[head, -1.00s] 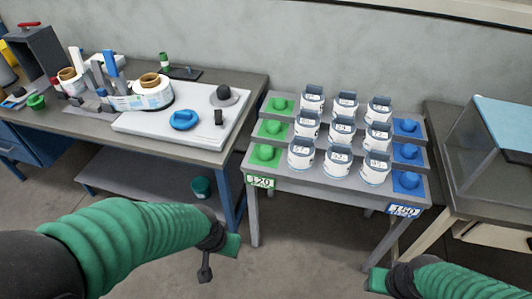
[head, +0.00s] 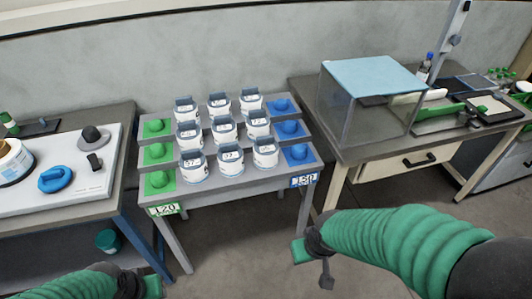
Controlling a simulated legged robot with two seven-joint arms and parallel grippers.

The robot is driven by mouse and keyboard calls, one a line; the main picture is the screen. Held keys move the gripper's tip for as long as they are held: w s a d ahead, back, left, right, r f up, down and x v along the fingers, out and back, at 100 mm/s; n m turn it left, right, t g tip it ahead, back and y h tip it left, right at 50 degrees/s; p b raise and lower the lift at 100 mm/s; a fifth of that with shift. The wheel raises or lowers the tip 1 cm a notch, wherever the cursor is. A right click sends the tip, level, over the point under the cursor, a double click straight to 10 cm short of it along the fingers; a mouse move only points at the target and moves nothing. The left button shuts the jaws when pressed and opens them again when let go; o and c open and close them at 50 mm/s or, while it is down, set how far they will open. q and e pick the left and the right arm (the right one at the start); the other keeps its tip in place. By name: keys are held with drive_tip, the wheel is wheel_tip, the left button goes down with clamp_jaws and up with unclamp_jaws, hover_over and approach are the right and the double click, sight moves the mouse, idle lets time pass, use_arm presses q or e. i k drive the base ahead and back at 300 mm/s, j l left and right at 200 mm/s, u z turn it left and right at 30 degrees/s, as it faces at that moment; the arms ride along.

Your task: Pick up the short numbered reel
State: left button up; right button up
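Several white numbered reels stand in three rows on a grey stepped rack, among them a front-left reel (head: 193,166), a front-middle reel (head: 230,160) and a front-right reel (head: 265,154). Each has a dark number on a white label and a blue-grey piece at its top. The numbers are too small to read surely, and I cannot tell which reel is the short one. My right gripper (head: 312,262) is in front of and below the rack, apart from the reels. My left gripper (head: 146,286) is low at the bottom left, partly cut off. Neither visibly holds a reel.
Green knobbed pads (head: 158,180) line the rack's left side, above a 120 sign (head: 164,209). Blue pads (head: 298,154) line its right. A workbench with a white board (head: 88,184) stands left. A clear-sided box with a blue top (head: 370,75) stands on the right table.

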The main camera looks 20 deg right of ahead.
sight(265, 149)
drive_tip(key=i+l+u, duration=0.65)
drive_tip(key=l+u, duration=0.15)
drive_tip(key=l, duration=0.25)
drive_tip(key=i+l+u, duration=0.25)
drive_tip(key=l, duration=0.15)
drive_tip(key=k, duration=0.1)
